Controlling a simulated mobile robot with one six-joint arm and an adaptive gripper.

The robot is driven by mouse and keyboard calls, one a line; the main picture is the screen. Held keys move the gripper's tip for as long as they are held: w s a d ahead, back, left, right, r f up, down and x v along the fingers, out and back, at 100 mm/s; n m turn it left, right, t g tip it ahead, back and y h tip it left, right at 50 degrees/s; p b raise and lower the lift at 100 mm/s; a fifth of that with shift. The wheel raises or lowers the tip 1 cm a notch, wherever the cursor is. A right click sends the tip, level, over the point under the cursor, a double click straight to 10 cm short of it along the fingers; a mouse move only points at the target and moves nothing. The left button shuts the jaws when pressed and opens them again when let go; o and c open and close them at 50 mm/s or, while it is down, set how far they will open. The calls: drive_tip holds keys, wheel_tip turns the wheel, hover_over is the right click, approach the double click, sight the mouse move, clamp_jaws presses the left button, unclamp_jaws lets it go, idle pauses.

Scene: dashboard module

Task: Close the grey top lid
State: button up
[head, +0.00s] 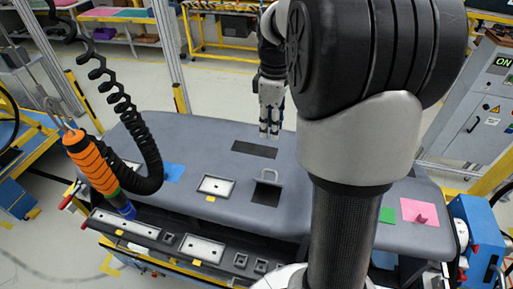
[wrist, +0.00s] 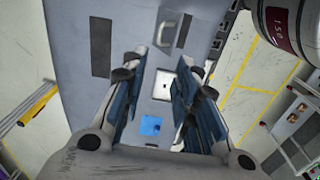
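The grey top lid (head: 269,175) shows as a small light-grey, handle-like frame at the far edge of a dark square opening (head: 266,195) in the dashboard top. It seems to stand up from the surface; its exact angle is hard to tell. In the wrist view the lid's U-shaped grey handle (wrist: 167,32) is at the top, beyond the fingertips, beside the dark opening (wrist: 186,33). My gripper (head: 269,134) points down near the dashboard's far edge, apart from the lid. In the wrist view my gripper (wrist: 157,62) has its fingers spread with nothing between them.
The grey dashboard (head: 208,135) carries a flat black panel (head: 254,149), a white framed recess (head: 216,186), and blue (head: 173,172), green (head: 387,215) and pink (head: 420,211) patches. An orange tool (head: 92,165) hangs on a coiled black cable at left. My arm hides part of the right side.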

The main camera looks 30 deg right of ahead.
sight(269, 171)
wheel_tip(269, 171, down, 17)
drive_tip(key=shift+w, duration=0.15)
drive_tip(key=shift+c, duration=0.5)
clamp_jaws()
drive_tip(key=shift+s+a+f, duration=0.1)
drive_tip(key=shift+s, duration=0.15)
idle(0.4)
